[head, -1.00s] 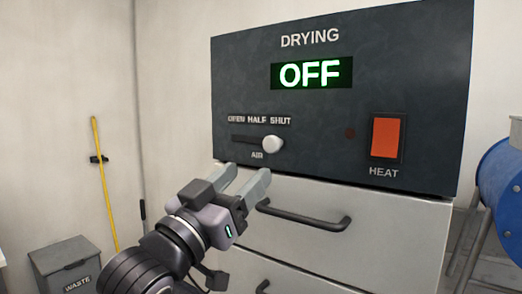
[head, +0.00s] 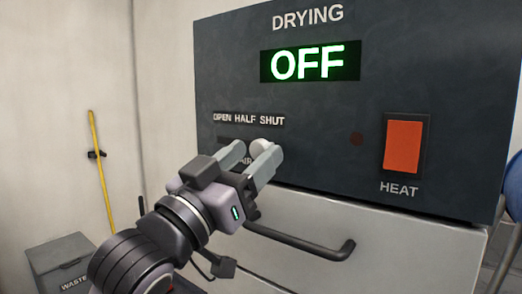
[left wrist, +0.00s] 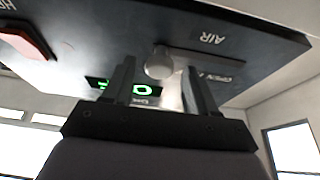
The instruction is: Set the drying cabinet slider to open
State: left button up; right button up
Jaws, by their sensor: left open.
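The drying cabinet (head: 330,130) has a dark front panel with an air slider under the words OPEN, HALF and SHUT. Its pale round knob (head: 261,145) stands below SHUT, at the right end of the slot. My left gripper (head: 252,155) is open at the slider, its fingers partly covering the knob and slot. In the left wrist view, which is upside down, the knob (left wrist: 160,63) appears between the two open fingers (left wrist: 157,85). I cannot tell whether either finger touches it. My right gripper is not in view.
The green display (head: 308,62) reads OFF. An orange heat switch (head: 403,147) is at the panel's right. A drawer handle (head: 300,242) sticks out below my left gripper. A grey waste bin (head: 62,262) and a yellow pole (head: 101,175) stand at the left wall.

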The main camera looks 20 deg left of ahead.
pick_arm(q)
jog(key=shift+w+d+r, duration=0.1)
jog(key=shift+w, duration=0.1)
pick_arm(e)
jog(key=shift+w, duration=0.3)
pick_arm(q)
grip_shut()
jog(key=w+a, duration=0.1)
jog(key=a, duration=0.2)
jog(key=w+a+p, duration=0.1)
jog(key=a, duration=0.2)
jog(key=w+a, duration=0.1)
jog(key=a, duration=0.2)
jog(key=shift+w+a, duration=0.1)
jog(key=shift+w, duration=0.05)
jog(key=shift+w+a, duration=0.15)
jog(key=shift+a, duration=0.4)
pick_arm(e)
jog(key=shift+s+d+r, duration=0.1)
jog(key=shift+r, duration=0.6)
pick_arm(q)
jog(key=shift+c, duration=1.8)
grip_release()
jog(key=o, duration=0.4)
jog(key=shift+w+a, duration=0.1)
jog(key=shift+c, duration=0.2)
